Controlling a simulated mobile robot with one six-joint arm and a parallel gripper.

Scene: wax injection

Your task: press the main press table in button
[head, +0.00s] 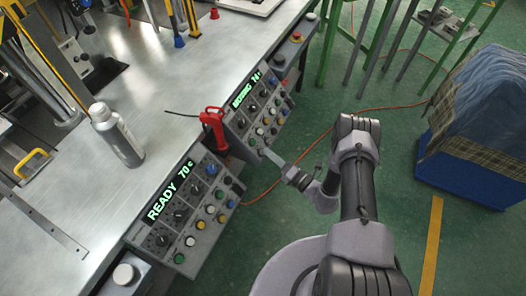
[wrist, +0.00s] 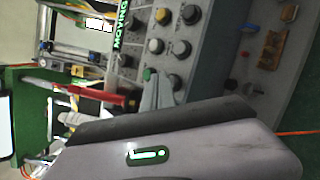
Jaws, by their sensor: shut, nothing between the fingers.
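Two grey control panels hang on the table's front edge. The near panel (head: 185,207) reads READY 70 and the far panel (head: 257,107) reads MOVING. Both carry dark knobs and coloured buttons; the labels are too small to read, so I cannot tell which one is table in. My gripper (head: 266,153) is shut and empty, close to the lower near corner of the far panel. Contact cannot be told.
A red-handled tool (head: 212,124) stands between the panels, close to my gripper. A grey bottle (head: 117,136) stands on the metal table (head: 175,90). A red emergency button (head: 296,36) is at the far end.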

